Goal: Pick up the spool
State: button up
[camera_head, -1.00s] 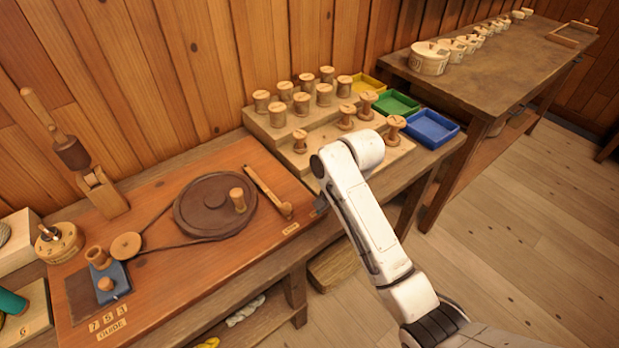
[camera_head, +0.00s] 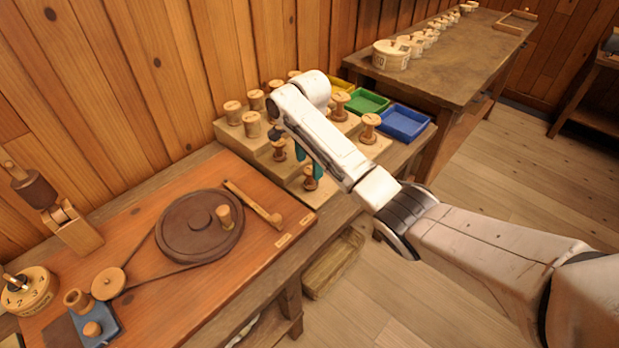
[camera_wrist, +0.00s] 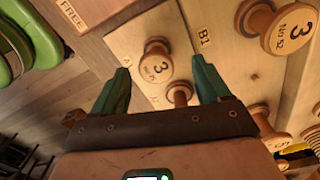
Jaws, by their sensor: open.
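Several wooden spools stand on a stepped wooden rack (camera_head: 232,133). My gripper (camera_head: 308,160) is over the front of the rack, with its teal fingers pointing down and apart. A spool on the front step (camera_head: 311,178) is just below the fingers, partly covered by one, and another spool (camera_head: 279,150) stands to its left. In the wrist view my gripper (camera_wrist: 162,85) is open and empty. A spool with a 3 on its top (camera_wrist: 155,66) lies between the fingers in the picture. A second spool (camera_wrist: 180,93) is partly hidden by the gripper body. I cannot tell which one the task means.
Larger spools, one marked 3 (camera_wrist: 270,28), stand on the higher step. Green (camera_head: 367,102) and blue (camera_head: 404,122) trays sit right of the rack. A round wheel (camera_head: 185,235) with a belt is on the bench to the left. My arm hides part of the rack.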

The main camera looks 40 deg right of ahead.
aim_at(311, 170)
jog(key=shift+s+d+f, duration=0.1)
jog(key=shift+s+f, duration=0.05)
jog(key=shift+f, duration=1.3)
jog(key=shift+s+f, duration=0.15)
jog(key=shift+f, duration=1.25)
jog(key=shift+c, duration=0.4)
jog(key=c, duration=1)
jog(key=shift+r, duration=0.1)
